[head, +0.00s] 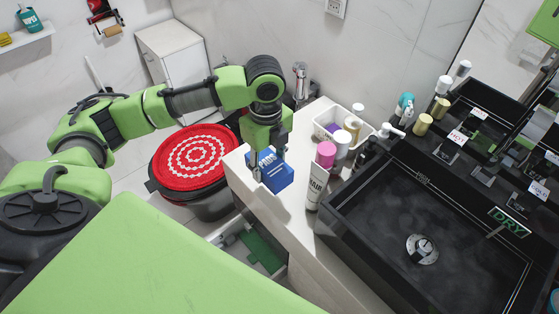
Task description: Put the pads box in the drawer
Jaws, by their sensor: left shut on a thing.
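The pads box, a small blue box with white lettering (279,178), is at the left end of the white counter in the head view. My left gripper (268,157) points down from above and is shut on the box. I cannot tell whether the box touches the counter top. The drawer (282,272) is pulled open below the counter's left side, with a green item and some grey things inside. Part of it is hidden by my green body at the bottom. My right gripper is not in view.
A white tube (316,186) stands right of the box, beside a pink-capped container (326,154). A white basket (329,116) holds toiletries behind. A black vessel sink (390,225) fills the right.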

